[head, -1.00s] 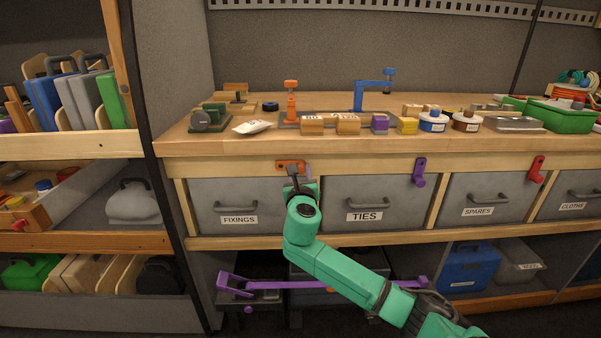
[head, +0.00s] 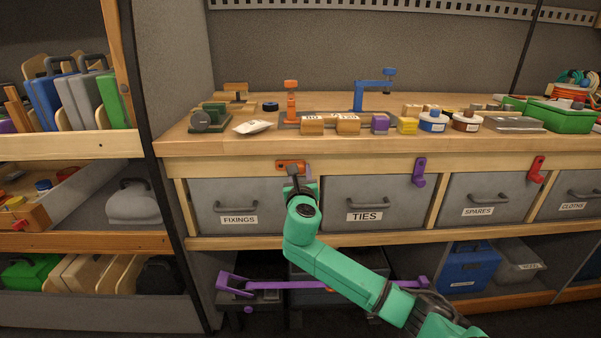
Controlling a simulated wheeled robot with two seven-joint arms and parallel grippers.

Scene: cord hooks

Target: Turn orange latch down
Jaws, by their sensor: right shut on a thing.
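The orange latch (head: 285,164) is on the bench's front rail, above the gap between the FIXINGS drawer (head: 228,204) and the TIES drawer (head: 366,203). Its visible orange plate lies level, sideways along the rail. My right gripper (head: 293,175) is at the latch and shut on it. The fingers and the gripped part are largely hidden by my green wrist. My left gripper is out of view.
A purple latch (head: 419,171) and a red latch (head: 536,169) hang on the same rail to the right. A purple bar (head: 265,285) runs low behind my right arm. Small blocks and spools stand on the bench top (head: 220,147).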

